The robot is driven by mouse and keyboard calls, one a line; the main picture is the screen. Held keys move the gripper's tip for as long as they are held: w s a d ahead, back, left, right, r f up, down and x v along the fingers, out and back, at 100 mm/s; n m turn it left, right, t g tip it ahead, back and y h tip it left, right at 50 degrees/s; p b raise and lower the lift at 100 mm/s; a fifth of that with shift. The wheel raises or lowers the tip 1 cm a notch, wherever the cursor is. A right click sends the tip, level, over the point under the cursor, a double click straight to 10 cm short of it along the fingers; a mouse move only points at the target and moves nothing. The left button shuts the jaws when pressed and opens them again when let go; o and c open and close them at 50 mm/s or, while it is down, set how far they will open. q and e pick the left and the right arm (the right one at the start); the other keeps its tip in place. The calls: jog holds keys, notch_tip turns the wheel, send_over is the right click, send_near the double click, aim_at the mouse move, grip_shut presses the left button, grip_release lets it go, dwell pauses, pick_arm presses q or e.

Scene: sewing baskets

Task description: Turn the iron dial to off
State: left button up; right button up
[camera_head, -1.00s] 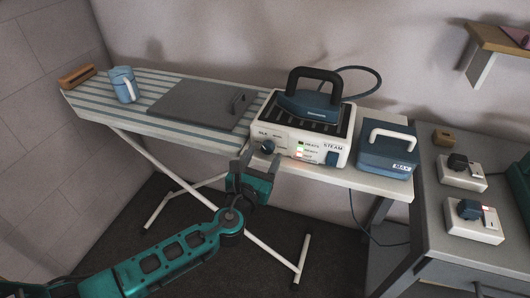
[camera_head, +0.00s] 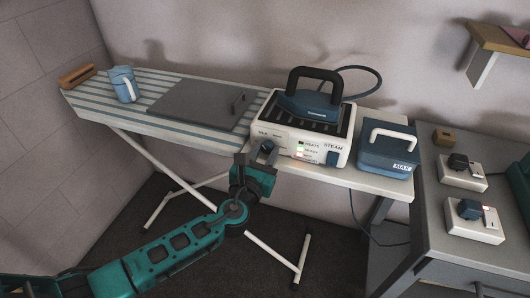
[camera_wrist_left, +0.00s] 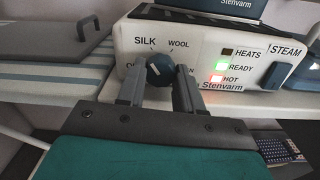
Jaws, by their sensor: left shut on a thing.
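The iron station (camera_head: 300,141) is a white box on the ironing board, with a blue iron (camera_head: 310,104) resting on top. Its dark blue dial (camera_wrist_left: 160,69) sits on the front panel, with a pale mark that seems to point up-left, towards SILK. WOOL shows at upper right. The labels at the dial's lower left and right are partly hidden by my fingers. My left gripper (camera_head: 264,151) is at the front panel, its fingers on either side of the dial and shut on it. The left gripper also shows in the wrist view (camera_wrist_left: 160,84). My right gripper is not in view.
On the panel, the READY light (camera_wrist_left: 222,65) glows green and the HOT light (camera_wrist_left: 217,78) red. A blue steam switch (camera_wrist_left: 275,75) is to their right. A blue tank (camera_head: 388,155) stands right of the station. A blue jug (camera_head: 124,84) stands on the board's left.

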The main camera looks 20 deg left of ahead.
pick_arm(q)
jog(key=shift+c, duration=0.7)
jog(key=shift+n, duration=0.3)
jog(key=n+b, duration=0.2)
jog(key=n, duration=0.1)
jog(key=shift+f+n, duration=0.15)
jog(key=shift+n, duration=0.15)
jog(key=n+b, duration=0.2)
jog(key=n, duration=0.4)
jog(key=shift+d, duration=0.1)
jog(key=n+b, duration=0.1)
jog(key=n, duration=0.1)
jog(key=shift+n, duration=0.8)
